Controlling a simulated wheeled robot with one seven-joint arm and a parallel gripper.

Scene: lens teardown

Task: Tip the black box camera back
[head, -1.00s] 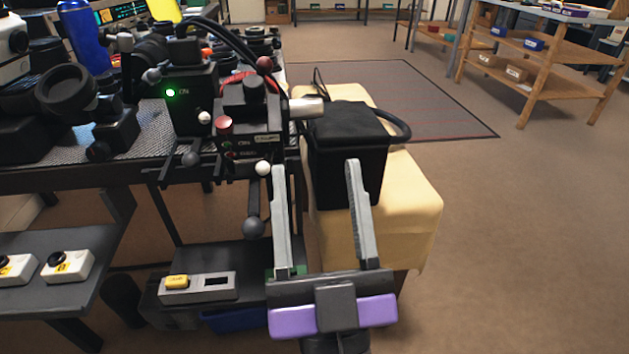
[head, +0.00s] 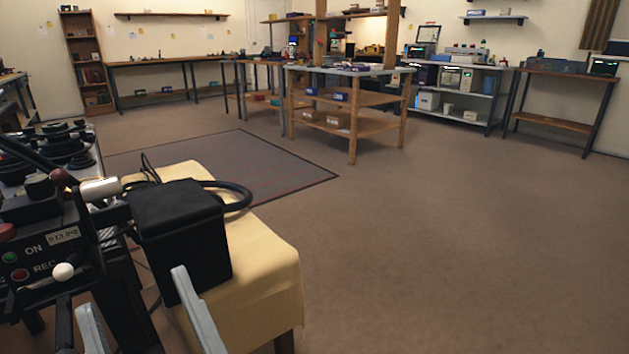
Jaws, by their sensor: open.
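The black box camera (head: 182,238) is at the lower left of the head view, a dark box with a thick black cable (head: 238,194) looping from its right side. It stands by or over a yellow cloth-covered stand (head: 262,270); I cannot tell whether it rests on it. A silver cylinder on a black bracket (head: 100,189) is at its left. My gripper (head: 131,287) is open, with two grey fingers rising from the bottom edge. The right finger overlaps the box's lower front in the picture; contact is unclear. The gripper's base is out of frame.
The bench (head: 97,165) with black equipment, an ON label and a white ball knob (head: 63,272) is at the left edge. A dark floor mat (head: 235,172) lies behind. Wooden shelving (head: 350,115) stands further back. The brown floor at right is clear.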

